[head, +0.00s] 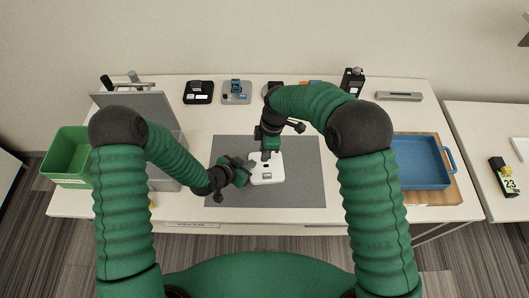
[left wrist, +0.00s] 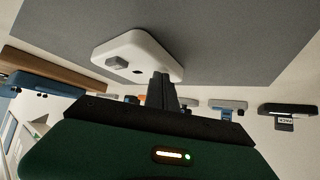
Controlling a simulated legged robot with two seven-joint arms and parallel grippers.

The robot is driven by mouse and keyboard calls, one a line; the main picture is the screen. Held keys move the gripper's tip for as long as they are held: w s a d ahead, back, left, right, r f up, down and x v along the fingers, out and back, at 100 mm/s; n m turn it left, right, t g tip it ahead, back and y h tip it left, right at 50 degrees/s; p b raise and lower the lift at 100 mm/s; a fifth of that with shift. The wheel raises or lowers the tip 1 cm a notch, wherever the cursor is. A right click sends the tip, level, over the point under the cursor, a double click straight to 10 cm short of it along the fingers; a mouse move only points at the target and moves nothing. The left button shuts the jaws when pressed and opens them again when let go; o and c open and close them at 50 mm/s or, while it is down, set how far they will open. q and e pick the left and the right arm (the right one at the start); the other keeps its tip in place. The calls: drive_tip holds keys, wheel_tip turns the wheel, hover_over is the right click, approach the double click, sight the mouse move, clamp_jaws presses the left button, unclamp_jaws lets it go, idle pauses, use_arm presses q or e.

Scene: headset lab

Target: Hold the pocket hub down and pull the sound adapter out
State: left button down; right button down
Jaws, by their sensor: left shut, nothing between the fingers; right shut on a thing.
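The pocket hub (head: 259,180) is a white, rounded block lying flat on the grey mat. It also shows in the left wrist view (left wrist: 150,45), with a small grey block and a dark spot on its top. My left gripper (head: 249,167) is shut and empty, its tips at the hub's left edge; in the left wrist view its fingers (left wrist: 161,88) overlap the hub's edge, and I cannot tell whether they touch it. My right gripper (head: 266,155) points down at the hub's back edge, shut on the sound adapter, which its fingers mostly hide.
The grey mat (head: 300,190) is clear around the hub. Several small devices stand along the table's back edge, including a black one (head: 199,92). A green bin (head: 70,157) and a grey panel stand at the left. A blue tray (head: 420,162) lies at the right.

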use_arm(q)
drive_tip(key=shift+s+f, duration=0.1)
drive_tip(key=shift+f, duration=0.05)
